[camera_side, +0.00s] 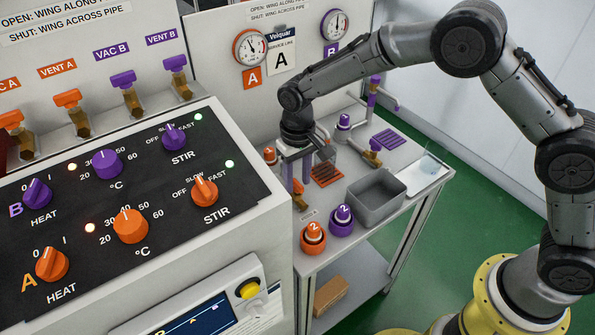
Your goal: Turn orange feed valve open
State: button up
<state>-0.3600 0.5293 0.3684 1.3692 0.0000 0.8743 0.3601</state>
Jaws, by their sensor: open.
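The orange feed valve (300,202), with an orange wing on a brass body, appears to be the one low on the bench near its left edge. It is small and partly hidden, so I cannot tell which way its wing lies. My gripper (298,174) points down just above and behind this valve in the picture, with its two fingers apart and nothing seen between them. I cannot tell whether a finger touches the wing. A similar purple valve (373,152) on brass stands farther right on the bench.
A grey bin (375,197) stands right of my gripper. Orange (313,238) and purple (341,219) capped items marked 2 stand at the bench front. The control panel (120,200) rises at left. Orange (251,47) and purple (334,24) gauges are behind.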

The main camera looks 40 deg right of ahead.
notch_tip(320, 180, up, 14)
dwell(0.5)
notch_tip(320, 180, up, 10)
jog(key=f+m+t, duration=0.1)
jog(key=t, duration=0.1)
send_over(298, 182)
jog(key=s+d, duration=0.2)
jog(key=d, duration=0.4)
jog(key=s+d+r+t, duration=0.2)
jog(key=s+d+r, duration=0.4)
jog(key=s, duration=0.3)
jog(key=s+d+t, duration=0.1)
jog(key=s+d, duration=0.3)
jog(key=s, duration=0.9)
jog(key=s+d+f+n, duration=0.1)
jog(key=s+f, duration=0.5)
jog(key=f, duration=0.2)
jog(key=shift+d+f+t, duration=0.15)
jog(key=shift+f+t, duration=0.15)
